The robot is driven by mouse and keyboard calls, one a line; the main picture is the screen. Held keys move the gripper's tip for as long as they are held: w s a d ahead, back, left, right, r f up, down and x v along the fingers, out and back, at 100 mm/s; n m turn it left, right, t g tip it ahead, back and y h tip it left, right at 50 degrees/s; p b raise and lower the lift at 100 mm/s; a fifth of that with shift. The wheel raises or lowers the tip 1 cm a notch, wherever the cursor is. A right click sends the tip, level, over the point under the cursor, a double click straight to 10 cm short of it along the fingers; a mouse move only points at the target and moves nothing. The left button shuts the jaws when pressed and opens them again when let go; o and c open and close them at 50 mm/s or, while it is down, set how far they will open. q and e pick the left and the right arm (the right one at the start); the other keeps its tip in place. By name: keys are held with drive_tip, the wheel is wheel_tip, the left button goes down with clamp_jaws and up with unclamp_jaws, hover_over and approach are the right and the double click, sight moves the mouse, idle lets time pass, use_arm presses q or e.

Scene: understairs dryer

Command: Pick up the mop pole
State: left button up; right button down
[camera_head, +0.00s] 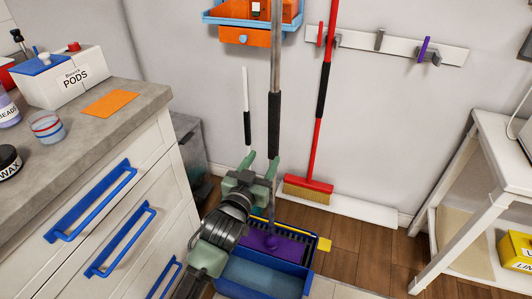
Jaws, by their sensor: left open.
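The mop pole (275,122) is a tall grey pole with a black grip. It stands upright near the wall, and its top runs out of the picture. Its lower end runs down toward a purple mop head (262,241) in a blue bucket (262,278). My left gripper (260,162) is open with its green fingers pointing up and away, just below the black grip. Its right finger overlaps the pole in the picture; I cannot tell whether they touch. The gripper and arm hide part of the lower pole and bucket. My right gripper is not in view.
A thinner white pole with a black grip (247,124) stands left of the mop pole. A red broom (318,130) hangs from a wall rail (400,46) at right. A drawer cabinet (110,190) is close on the left, and a white shelf unit (478,190) stands right.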

sight(272, 143)
use_arm(q)
drive_tip(key=shift+w+d+r+t, duration=0.15)
drive_tip(key=shift+w+d+r, duration=0.1)
drive_tip(key=shift+w+r, duration=0.3)
drive_tip(key=shift+w+d+r+t, duration=0.15)
drive_tip(key=shift+w+d+r, duration=0.05)
drive_tip(key=shift+w+r, duration=0.35)
drive_tip(key=b+x, duration=0.1)
drive_tip(key=x, duration=0.1)
drive_tip(key=f+x, duration=0.1)
drive_tip(key=x, duration=0.2)
drive_tip(key=shift+w+d+b, duration=0.2)
drive_tip(key=shift+d+b, duration=0.05)
drive_tip(key=shift+b, duration=0.1)
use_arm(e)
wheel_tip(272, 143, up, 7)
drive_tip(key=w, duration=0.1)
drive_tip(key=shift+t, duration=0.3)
use_arm(q)
drive_tip(key=shift+c, duration=0.3)
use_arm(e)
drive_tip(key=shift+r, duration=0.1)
use_arm(q)
clamp_jaws()
drive_tip(key=shift+r, duration=0.15)
